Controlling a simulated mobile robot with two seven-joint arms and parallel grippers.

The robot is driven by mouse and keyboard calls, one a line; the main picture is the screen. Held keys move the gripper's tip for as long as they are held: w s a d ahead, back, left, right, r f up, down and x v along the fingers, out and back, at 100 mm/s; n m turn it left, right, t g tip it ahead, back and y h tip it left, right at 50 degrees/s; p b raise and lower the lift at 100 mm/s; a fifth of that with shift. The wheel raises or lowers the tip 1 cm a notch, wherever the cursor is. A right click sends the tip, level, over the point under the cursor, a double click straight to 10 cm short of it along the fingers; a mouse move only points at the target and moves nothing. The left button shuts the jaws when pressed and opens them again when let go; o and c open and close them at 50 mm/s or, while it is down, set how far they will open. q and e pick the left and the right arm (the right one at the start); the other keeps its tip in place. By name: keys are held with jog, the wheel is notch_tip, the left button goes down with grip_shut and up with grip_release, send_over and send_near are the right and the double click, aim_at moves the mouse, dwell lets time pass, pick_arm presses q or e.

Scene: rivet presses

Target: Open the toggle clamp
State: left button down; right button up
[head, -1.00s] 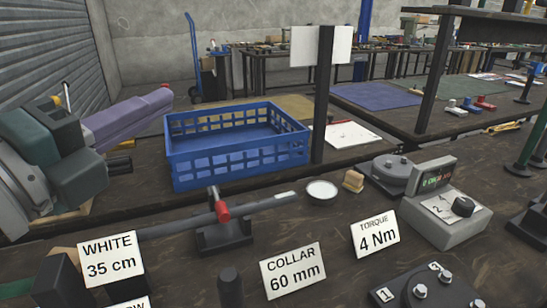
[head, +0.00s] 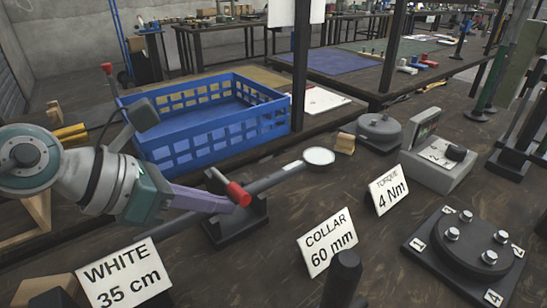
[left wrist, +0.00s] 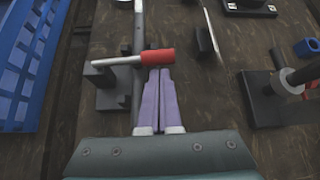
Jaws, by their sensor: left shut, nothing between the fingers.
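The toggle clamp has a dark base (head: 236,224) and a metal lever with a red grip (head: 238,194). It sits on the brown bench and a long grey bar (head: 278,178) runs through it. The lever lies across the bar in the left wrist view, with its red grip (left wrist: 155,57) at the right end. My left gripper (head: 232,205) has purple fingers, shut and empty. Its fingertips (left wrist: 157,70) are right at the red grip; I cannot tell whether they touch. My right gripper is in neither view.
A blue crate (head: 215,139) stands behind the clamp. Signs reading WHITE 35 cm (head: 124,277), COLLAR 60 mm (head: 327,241) and TORQUE 4 Nm (head: 388,190) stand around it. A black post (head: 343,278) rises in front. A bolted round fixture (head: 465,245) is at right.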

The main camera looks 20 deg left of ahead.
pick_arm(q)
jog(key=shift+x, duration=1)
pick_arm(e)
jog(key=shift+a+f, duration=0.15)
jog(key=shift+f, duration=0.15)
pick_arm(q)
jog(key=shift+a, duration=0.1)
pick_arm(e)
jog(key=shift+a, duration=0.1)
